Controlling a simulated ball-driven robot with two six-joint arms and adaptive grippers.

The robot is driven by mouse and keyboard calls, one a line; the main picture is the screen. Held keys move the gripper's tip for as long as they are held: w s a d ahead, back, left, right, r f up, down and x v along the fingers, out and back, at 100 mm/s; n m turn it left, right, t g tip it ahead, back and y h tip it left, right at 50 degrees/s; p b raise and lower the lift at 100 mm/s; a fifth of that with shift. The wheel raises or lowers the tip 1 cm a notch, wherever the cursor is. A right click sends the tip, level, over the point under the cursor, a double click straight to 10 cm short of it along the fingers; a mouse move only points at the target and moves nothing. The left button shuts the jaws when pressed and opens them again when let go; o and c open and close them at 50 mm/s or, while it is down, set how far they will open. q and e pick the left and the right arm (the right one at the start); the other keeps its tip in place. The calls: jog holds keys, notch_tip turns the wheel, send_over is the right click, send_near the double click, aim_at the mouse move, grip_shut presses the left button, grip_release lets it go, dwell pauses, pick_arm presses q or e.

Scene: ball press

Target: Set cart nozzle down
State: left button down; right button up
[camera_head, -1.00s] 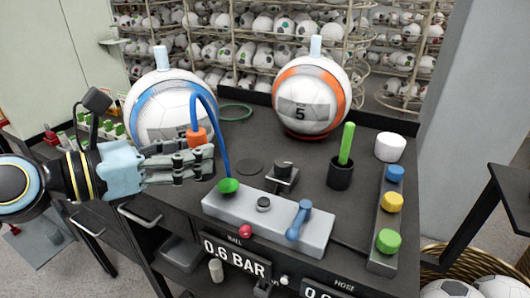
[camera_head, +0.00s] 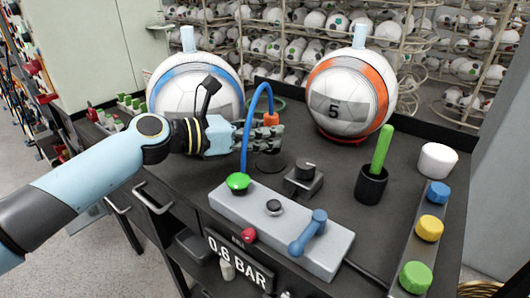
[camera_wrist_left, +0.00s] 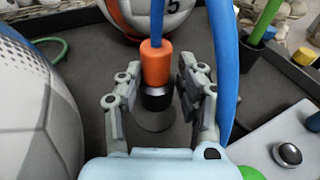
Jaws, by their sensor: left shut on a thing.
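The cart nozzle (camera_head: 271,119) has an orange collar and a dark lower end, with a blue hose (camera_head: 244,130) arching up from it. My left gripper (camera_head: 276,137) is shut on the nozzle and holds it upright just above a dark round disc (camera_head: 269,164) on the cart top. In the left wrist view, the nozzle (camera_wrist_left: 155,65) stands between my left gripper's fingers (camera_wrist_left: 158,105), with the disc (camera_wrist_left: 155,117) beneath it. Whether the nozzle's tip touches the disc cannot be told. My right gripper is not in view.
The blue-striped ball (camera_head: 176,90) is behind my left wrist, and the orange-striped ball (camera_head: 350,92) stands back right. A grey control panel (camera_head: 285,235), a small knob box (camera_head: 304,180) and a black cup with a green stick (camera_head: 371,185) stand on the cart top (camera_head: 330,165).

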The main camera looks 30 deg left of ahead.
aim_at(264, 152)
pick_arm(q)
jog(key=shift+w+f, duration=0.15)
jog(key=shift+f, duration=0.1)
notch_tip(264, 152, down, 3)
jog(key=shift+r+b, duration=0.15)
jog(key=shift+b, duration=0.3)
jog(key=shift+f, duration=0.45)
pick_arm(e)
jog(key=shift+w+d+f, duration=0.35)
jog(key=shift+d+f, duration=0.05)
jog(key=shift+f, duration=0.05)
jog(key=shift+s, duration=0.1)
pick_arm(q)
jog(key=c, duration=0.8)
grip_release()
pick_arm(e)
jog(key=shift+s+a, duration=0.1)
pick_arm(q)
jog(key=shift+a, duration=0.1)
